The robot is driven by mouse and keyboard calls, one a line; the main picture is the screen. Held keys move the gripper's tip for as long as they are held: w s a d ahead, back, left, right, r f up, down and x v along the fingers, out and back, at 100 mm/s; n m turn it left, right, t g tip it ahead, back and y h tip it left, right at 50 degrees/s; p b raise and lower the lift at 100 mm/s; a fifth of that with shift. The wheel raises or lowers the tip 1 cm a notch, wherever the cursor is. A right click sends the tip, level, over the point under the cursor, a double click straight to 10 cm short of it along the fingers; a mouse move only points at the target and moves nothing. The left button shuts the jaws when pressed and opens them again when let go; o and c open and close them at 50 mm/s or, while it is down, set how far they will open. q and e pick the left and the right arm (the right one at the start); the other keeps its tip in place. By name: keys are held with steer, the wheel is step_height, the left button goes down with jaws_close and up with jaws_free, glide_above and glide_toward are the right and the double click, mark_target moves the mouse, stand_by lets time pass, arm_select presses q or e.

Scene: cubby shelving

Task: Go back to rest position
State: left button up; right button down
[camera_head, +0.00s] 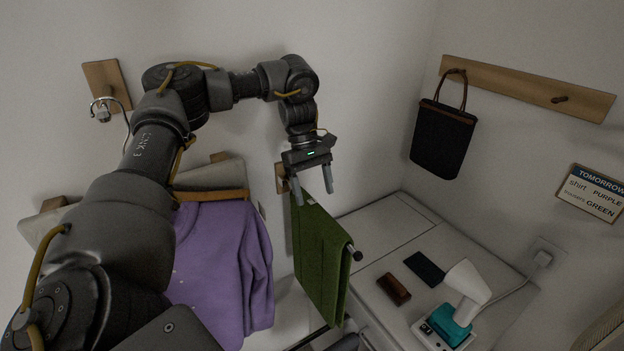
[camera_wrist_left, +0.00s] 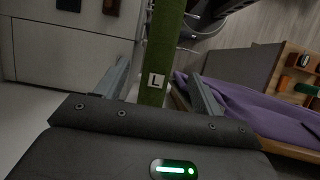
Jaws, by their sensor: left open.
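My left gripper (camera_head: 312,184) is open and points down, just above the top of the green trousers (camera_head: 321,262), which hang folded over a rod on the wall. In the left wrist view the open fingers (camera_wrist_left: 163,85) stand apart, with the green cloth (camera_wrist_left: 160,60) and its white "L" label (camera_wrist_left: 156,80) showing between and beyond them. Nothing is visibly held. A purple shirt (camera_head: 215,262) hangs to the left of the green trousers, partly hidden by my left arm. My right gripper is not seen.
A black bag (camera_head: 443,137) hangs from a wooden peg rail (camera_head: 525,88). A white cabinet (camera_head: 385,232) at the right carries a brown wallet (camera_head: 393,289), a dark flat item (camera_head: 424,268) and a lamp (camera_head: 466,288). A sign (camera_head: 594,192) is on the right wall.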

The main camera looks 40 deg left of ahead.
arm_select(q)
steer(key=shift+v, duration=1.35)
